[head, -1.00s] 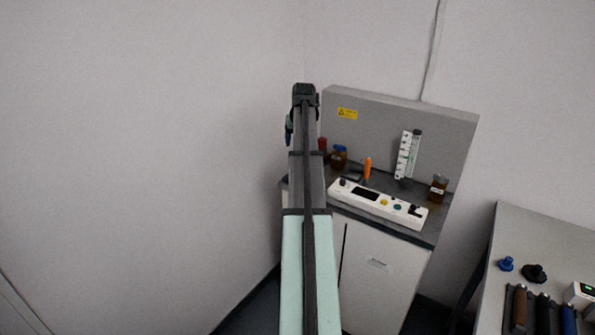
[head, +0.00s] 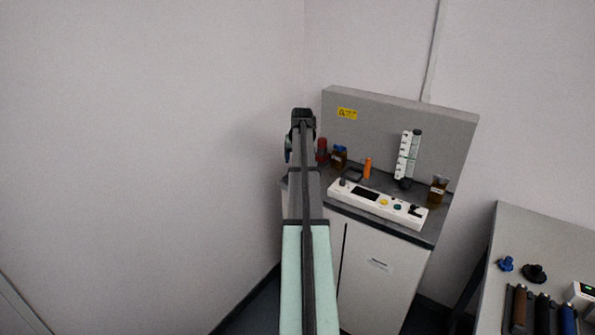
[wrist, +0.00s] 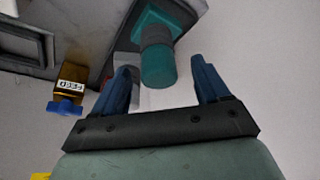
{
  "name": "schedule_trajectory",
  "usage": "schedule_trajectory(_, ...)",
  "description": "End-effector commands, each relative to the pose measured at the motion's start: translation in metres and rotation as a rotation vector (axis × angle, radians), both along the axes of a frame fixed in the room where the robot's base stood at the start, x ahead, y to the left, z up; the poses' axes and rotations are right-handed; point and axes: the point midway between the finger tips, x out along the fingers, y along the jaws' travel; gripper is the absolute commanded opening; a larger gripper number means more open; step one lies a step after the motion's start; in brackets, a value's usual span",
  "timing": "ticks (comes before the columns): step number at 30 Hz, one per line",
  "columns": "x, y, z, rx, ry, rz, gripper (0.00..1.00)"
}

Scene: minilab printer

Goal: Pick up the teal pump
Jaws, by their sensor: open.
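The teal pump (wrist: 158,62) shows in the wrist view, just beyond and between the two blue fingertips. It has a rounded cylindrical end pointing toward my gripper and a squarer body behind. My gripper (wrist: 162,78) is open, with a finger on each side of the pump's near end and a gap on both sides. I cannot tell the remaining depth between them.
An amber bottle labelled FEED with a blue cap (wrist: 72,88) stands left of the left finger. The bench also holds a white control panel (head: 377,204), an orange cylinder (head: 367,167) and a red-capped bottle (head: 321,150). The wall is close on the left.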

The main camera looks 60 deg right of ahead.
Motion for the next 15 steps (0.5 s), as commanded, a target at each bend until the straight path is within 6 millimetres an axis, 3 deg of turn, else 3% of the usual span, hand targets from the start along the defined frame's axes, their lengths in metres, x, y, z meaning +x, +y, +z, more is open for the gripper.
schedule_trajectory(7, 0.007, -0.01, -0.03, 0.001, 0.001, 0.0, 0.75)
schedule_trajectory(15, 0.009, -0.012, -0.036, -0.001, -0.001, 0.0, 0.75)
